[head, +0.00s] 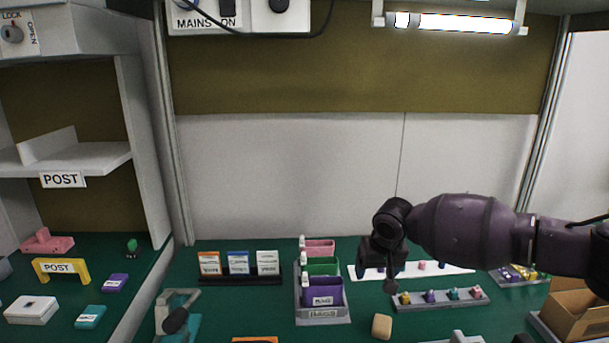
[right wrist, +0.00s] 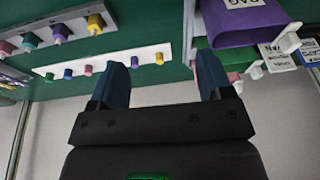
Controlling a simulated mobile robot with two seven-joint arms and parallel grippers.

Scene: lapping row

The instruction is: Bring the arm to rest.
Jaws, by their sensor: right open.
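My right arm (head: 465,230) reaches in from the right edge of the head view, stretched across the right part of the bench. My right gripper (head: 382,277) hangs at its end over the white strip, just right of the coloured bins. In the right wrist view the two blue fingers of my right gripper (right wrist: 163,78) stand wide apart with nothing between them. My left gripper does not show.
Close by are a purple bin (head: 324,293), a green bin (head: 322,266), a pink bin (head: 319,246), a white strip (head: 441,268) with small coloured pieces, and a grey rack (head: 441,301) of coloured knobs. A tan block (head: 382,326) lies in front. A cardboard box (head: 577,318) stands right.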

